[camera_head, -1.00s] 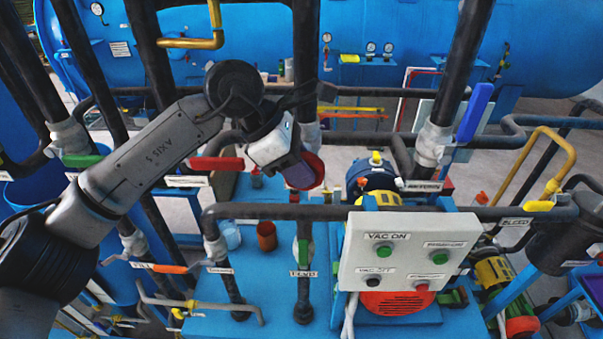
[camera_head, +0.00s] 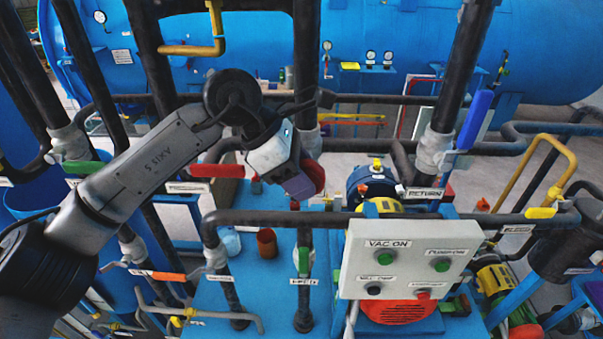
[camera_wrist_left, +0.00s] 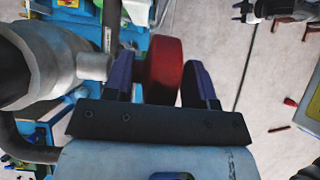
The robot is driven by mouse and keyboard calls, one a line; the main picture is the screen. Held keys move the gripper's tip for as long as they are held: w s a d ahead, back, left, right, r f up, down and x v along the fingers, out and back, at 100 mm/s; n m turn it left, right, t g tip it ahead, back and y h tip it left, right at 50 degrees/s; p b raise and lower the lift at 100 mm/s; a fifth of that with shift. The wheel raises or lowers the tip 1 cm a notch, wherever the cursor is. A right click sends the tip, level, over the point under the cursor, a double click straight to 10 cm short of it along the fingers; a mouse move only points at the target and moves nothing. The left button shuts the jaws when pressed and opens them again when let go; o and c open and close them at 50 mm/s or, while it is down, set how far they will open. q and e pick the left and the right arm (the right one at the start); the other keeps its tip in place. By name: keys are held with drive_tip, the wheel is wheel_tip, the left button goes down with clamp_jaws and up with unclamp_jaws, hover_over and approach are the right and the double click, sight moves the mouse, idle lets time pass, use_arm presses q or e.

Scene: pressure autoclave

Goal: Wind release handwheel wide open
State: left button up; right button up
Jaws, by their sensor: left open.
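The red handwheel (camera_head: 314,174) stands in the middle of the head view, beside a vertical dark pipe and partly hidden by my left gripper. My left gripper (camera_head: 300,180) comes in from the left and reaches the wheel. In the left wrist view the red wheel (camera_wrist_left: 163,68) shows edge-on between the two purple fingers of my left gripper (camera_wrist_left: 160,78). The fingers are open, one on each side of the wheel. The left finger is close to the wheel, and a gap shows on the right. I cannot tell whether either finger touches it.
A lever with a red handle (camera_head: 217,171) sits just left of my gripper. A blue lever (camera_head: 475,119) is at the right. Dark pipes (camera_head: 350,213) run below, and a grey button panel (camera_head: 404,260) stands in front of them. A blue tank (camera_head: 420,45) fills the back.

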use_arm(q)
drive_tip(key=v, duration=1.3)
drive_tip(key=shift+a+r+b, duration=0.2)
drive_tip(key=shift+r+b, duration=0.1)
drive_tip(key=shift+r, duration=0.1)
drive_tip(key=shift+r, duration=0.1)
